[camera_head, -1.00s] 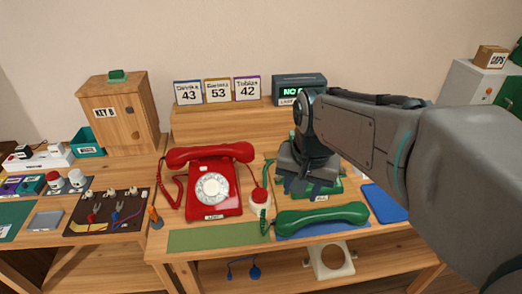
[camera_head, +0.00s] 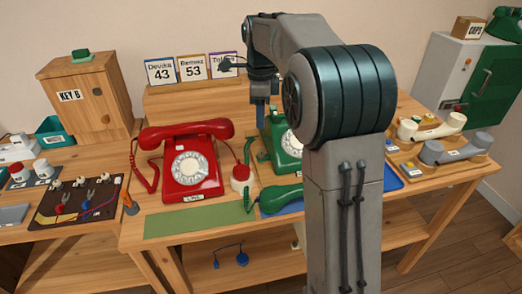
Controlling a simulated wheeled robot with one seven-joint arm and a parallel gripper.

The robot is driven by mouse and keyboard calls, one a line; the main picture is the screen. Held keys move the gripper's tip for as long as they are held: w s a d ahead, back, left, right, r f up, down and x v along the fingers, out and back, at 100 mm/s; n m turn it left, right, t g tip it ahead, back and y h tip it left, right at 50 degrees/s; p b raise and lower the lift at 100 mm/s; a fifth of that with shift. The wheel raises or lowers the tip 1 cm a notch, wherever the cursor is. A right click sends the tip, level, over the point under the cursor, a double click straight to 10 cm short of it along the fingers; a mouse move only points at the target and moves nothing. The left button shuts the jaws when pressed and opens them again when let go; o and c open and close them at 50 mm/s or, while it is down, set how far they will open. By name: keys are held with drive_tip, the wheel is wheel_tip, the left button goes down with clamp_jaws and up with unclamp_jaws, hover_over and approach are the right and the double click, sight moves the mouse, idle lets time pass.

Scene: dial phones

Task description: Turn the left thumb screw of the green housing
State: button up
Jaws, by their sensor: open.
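The green phone housing (camera_head: 285,148) stands on the table behind my arm, with part of its white dial showing. Its right side is hidden by my arm, and I cannot make out its thumb screws. The green handset (camera_head: 281,199) lies off the housing on the blue mat in front, its right end hidden. My gripper (camera_head: 260,118) is open and points down just above and behind the upper left of the housing. Whether a fingertip touches the housing cannot be told.
A red phone (camera_head: 192,165) stands left of the green one, with a red-and-white round object (camera_head: 241,178) between them. Name cards (camera_head: 191,68) stand on the raised shelf behind. Grey and white handsets (camera_head: 455,149) lie at the right. The green mat (camera_head: 200,220) is clear.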

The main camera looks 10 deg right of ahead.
sight(261, 152)
wheel_tip(261, 152, down, 12)
drive_tip(key=shift+f+b, duration=0.1)
drive_tip(key=shift+b, duration=1.1)
clamp_jaws()
